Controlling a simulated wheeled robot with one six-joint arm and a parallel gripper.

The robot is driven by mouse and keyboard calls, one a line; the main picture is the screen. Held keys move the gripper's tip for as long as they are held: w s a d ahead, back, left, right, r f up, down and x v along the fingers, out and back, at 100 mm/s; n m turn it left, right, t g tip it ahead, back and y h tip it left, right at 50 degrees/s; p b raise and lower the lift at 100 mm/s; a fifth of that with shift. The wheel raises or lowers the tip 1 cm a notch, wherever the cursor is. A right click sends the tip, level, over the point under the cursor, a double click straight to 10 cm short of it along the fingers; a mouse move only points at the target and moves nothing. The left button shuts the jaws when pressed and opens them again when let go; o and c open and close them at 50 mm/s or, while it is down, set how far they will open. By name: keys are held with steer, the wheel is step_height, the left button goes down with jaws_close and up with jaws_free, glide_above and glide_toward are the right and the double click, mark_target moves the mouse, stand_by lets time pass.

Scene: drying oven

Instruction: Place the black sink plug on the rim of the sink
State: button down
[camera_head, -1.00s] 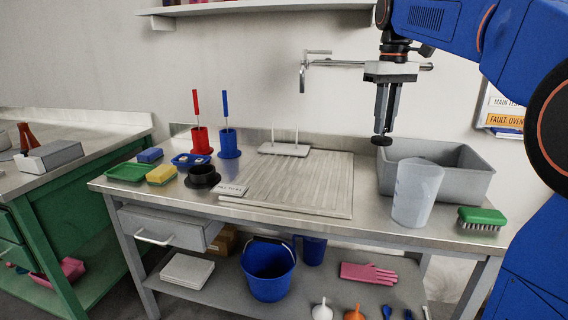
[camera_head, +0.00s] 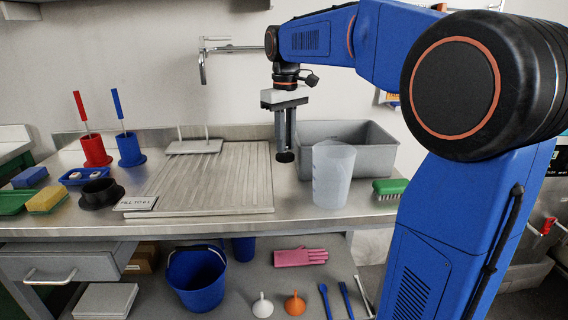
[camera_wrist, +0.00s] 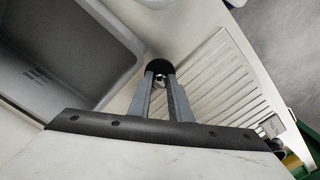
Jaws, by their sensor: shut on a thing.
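The black sink plug (camera_head: 285,156) is a small dark disc at the tips of my gripper (camera_head: 285,148). My gripper points down and is shut on the plug's small metal top, seen in the wrist view (camera_wrist: 160,80). The plug (camera_wrist: 158,66) is over the pale strip between the sink (camera_wrist: 60,50) and the ribbed drainboard. In the head view the grey sink (camera_head: 345,160) stands just right of the plug, its near wall partly hidden by a cup. I cannot tell whether the plug touches the surface below it.
A translucent measuring cup (camera_head: 332,175) stands in front of the sink, with a green brush (camera_head: 390,187) to its right. The ribbed drainboard (camera_head: 215,185) lies left of the plug. A black round collar (camera_head: 100,193), sponges and brush holders stand farther left. A wall tap (camera_head: 203,65) hangs behind.

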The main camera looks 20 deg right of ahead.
mark_target(285, 155)
steer(key=shift+f, duration=3.6)
steer(key=shift+f, duration=0.1)
steer(key=c, duration=1.9)
jaws_free()
